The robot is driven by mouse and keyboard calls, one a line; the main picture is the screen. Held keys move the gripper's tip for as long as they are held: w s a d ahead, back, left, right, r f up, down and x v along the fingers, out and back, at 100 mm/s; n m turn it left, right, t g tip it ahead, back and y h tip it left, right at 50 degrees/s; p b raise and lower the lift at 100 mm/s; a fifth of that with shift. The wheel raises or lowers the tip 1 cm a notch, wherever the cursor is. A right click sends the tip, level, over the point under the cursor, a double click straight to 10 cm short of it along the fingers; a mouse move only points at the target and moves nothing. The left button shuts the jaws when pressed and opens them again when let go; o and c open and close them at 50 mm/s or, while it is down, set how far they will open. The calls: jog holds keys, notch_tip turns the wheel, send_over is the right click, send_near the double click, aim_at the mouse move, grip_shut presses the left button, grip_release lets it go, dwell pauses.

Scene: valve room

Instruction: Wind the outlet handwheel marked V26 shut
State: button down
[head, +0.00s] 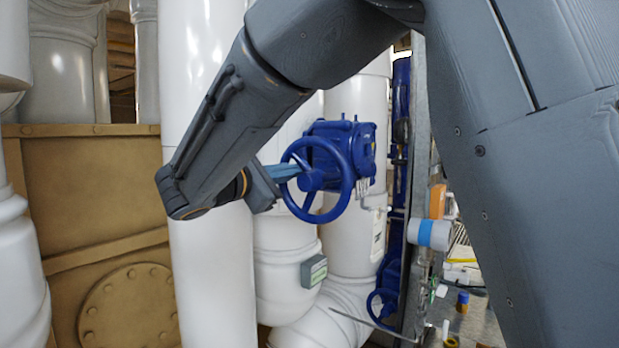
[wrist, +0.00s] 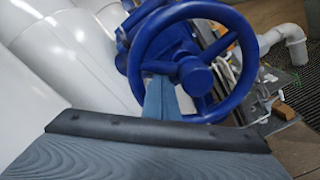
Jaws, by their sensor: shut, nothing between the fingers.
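A blue handwheel (head: 344,190) sits on a blue valve body (head: 352,140) on a white pipe. It also shows large in the wrist view (wrist: 235,55), with its hub and spokes facing me. I cannot read a V26 mark on it. My gripper (head: 294,171) is at the left side of the wheel, its pale blue fingers shut and empty. In the wrist view the fingers (wrist: 160,92) overlap the lower left opening between rim and spokes. I cannot tell whether the tips pass inside the rim or touch it.
A small grey box with a greenish label (head: 314,271) is on the pipe below. A second, smaller blue handwheel (head: 382,305) is low at the right. A brown bolted tank (head: 95,215) stands at the left. A cluttered surface (head: 470,325) lies at the lower right.

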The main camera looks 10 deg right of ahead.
aim_at(307, 172)
jog(key=shift+s+d+r+p, duration=0.15)
jog(key=shift+d+r+p, duration=0.05)
jog(key=shift+r, duration=0.2)
jog(key=shift+s+d+r+p, duration=0.15)
jog(key=shift+r+p, duration=0.05)
jog(key=shift+r, duration=0.15)
jog(key=shift+s+d+r, duration=0.2)
jog(key=shift+r, duration=0.15)
jog(key=shift+s+d+r+p, duration=0.2)
jog(key=shift+s+d+p, duration=0.05)
jog(key=shift+p, duration=0.05)
jog(key=shift+s+d+r, duration=0.35)
jog(key=shift+s+d, duration=0.25)
jog(key=shift+s, duration=0.05)
